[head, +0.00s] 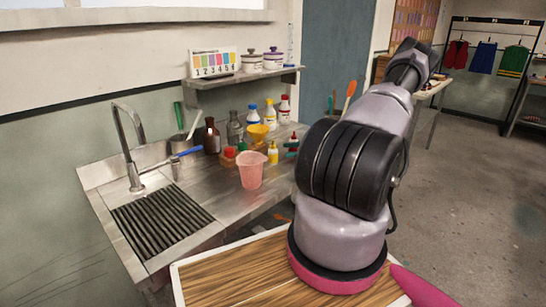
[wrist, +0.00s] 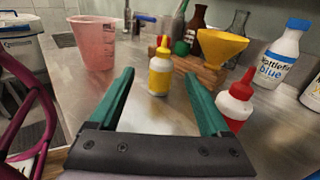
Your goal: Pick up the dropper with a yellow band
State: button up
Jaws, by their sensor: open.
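The dropper appears just ahead of the fingertips, untouched. A second dropper (wrist: 235,102), with a red band and red cap, stands to the right of the right finger. My arm hides much of the gripper in the head view.
A pink jug (wrist: 95,45) stands left of the yellow-banded dropper. A yellow funnel (wrist: 222,46) sits behind to the right, over a wooden block. A blue-labelled bottle (wrist: 280,58) is farther right. The sink (head: 163,222) is left in the head view.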

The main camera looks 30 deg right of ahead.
aim_at(272, 152)
jog(key=shift+d+f+t, duration=0.1)
jog(key=shift+f+t, duration=0.15)
jog(key=shift+t, duration=0.05)
jog(key=x, duration=1)
jog(key=shift+w+a, duration=0.1)
jog(key=shift+a, duration=0.1)
grip_shut()
